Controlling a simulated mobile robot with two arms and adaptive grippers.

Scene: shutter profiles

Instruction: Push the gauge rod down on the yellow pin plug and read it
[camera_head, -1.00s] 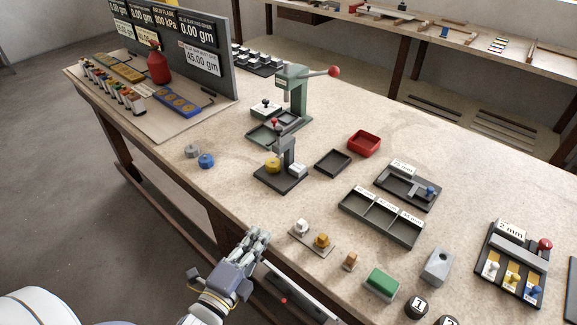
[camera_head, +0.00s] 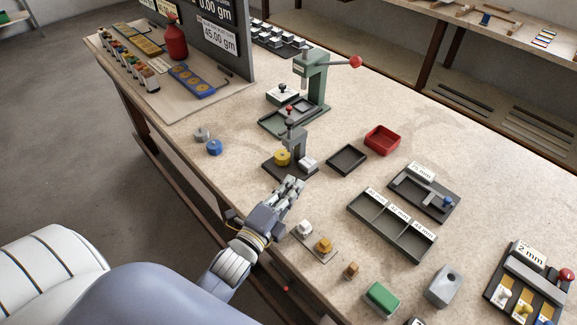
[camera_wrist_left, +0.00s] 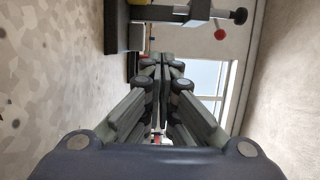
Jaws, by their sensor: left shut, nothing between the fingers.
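The yellow pin plug (camera_head: 282,158) sits on the dark base (camera_head: 276,170) of a small grey gauge stand (camera_head: 297,140). My left gripper (camera_head: 292,183) is shut and empty, just in front of the stand's base and apart from the plug. In the left wrist view its closed fingers (camera_wrist_left: 162,62) point toward the stand, whose dark base (camera_wrist_left: 116,28) shows at the top. My right gripper is not in view.
A white block (camera_head: 308,163) is on the stand's base at the right. A green press (camera_head: 313,80) stands behind. A small plate with a white and an orange plug (camera_head: 323,245) lies right of my gripper. Blue (camera_head: 214,147) and grey plugs lie left. A black tray (camera_head: 347,159) is at right.

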